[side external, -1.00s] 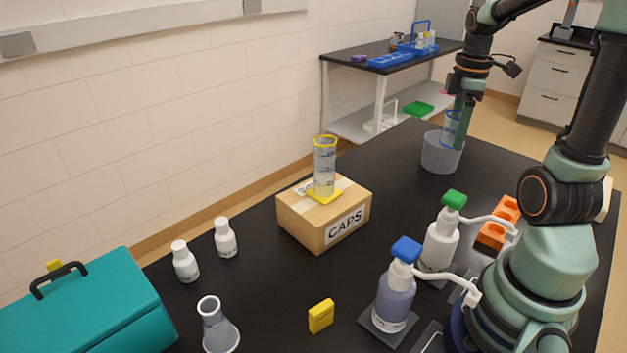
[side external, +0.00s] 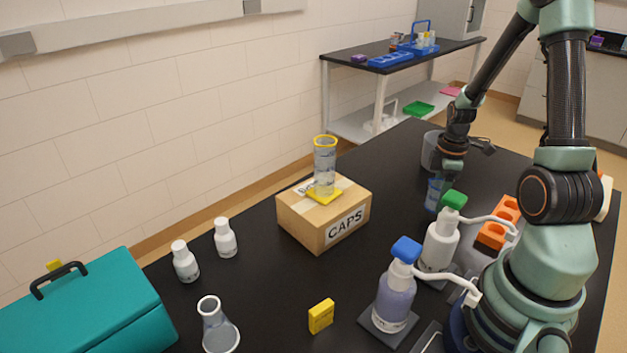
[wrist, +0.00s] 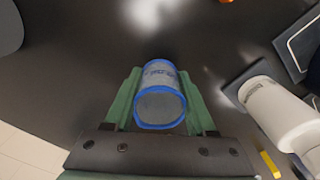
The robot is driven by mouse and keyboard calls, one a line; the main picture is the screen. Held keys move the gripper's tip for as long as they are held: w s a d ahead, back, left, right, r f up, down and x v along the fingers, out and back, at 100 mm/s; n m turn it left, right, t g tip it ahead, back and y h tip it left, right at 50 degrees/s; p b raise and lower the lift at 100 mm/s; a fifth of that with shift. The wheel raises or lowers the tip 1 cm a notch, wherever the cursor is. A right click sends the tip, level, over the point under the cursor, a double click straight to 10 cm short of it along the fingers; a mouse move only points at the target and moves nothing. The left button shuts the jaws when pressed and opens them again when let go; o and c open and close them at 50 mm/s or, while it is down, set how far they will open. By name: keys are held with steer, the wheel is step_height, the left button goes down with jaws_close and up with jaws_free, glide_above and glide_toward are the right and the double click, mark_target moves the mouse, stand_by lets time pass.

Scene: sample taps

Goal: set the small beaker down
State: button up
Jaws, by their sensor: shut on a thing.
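The small beaker (wrist: 160,100) is clear with blue rims and markings. In the wrist view it sits between the two green fingers of my gripper (wrist: 162,112), which is shut on it. In the side external view the small beaker (side external: 433,196) is low over the black bench, behind the green-capped bottle (side external: 440,240), which hides part of it. My gripper (side external: 447,182) points down there. I cannot tell whether the beaker's base touches the bench.
A grey tub (side external: 430,150) stands behind my gripper. An orange rack (side external: 497,224) and a blue-capped bottle (side external: 395,290) are at the right. A CAPS box (side external: 300,228) with a yellow-rimmed cylinder (side external: 325,165) stands left. Bench between box and gripper is clear.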

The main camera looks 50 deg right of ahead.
steer(key=shift+f, duration=1.35)
steer(key=shift+f, duration=0.1)
steer(key=o, duration=1.3)
step_height(320, 180, up, 12)
steer(key=w+a+r+m+t, duration=0.1)
steer(key=a+r+m+t, duration=0.1)
steer(key=a+r, duration=0.2)
steer(key=w+a+r+m+t, duration=0.1)
steer(key=a+r, duration=0.3)
steer(key=a, duration=0.7)
steer(key=w+a+r+m+t, duration=0.2)
steer(key=a+r+m, duration=0.2)
steer(key=a, duration=0.4)
steer(key=shift+w+a+r+t, duration=0.15)
steer(key=shift+w+r+t, duration=0.05)
steer(key=shift+r+t, duration=0.1)
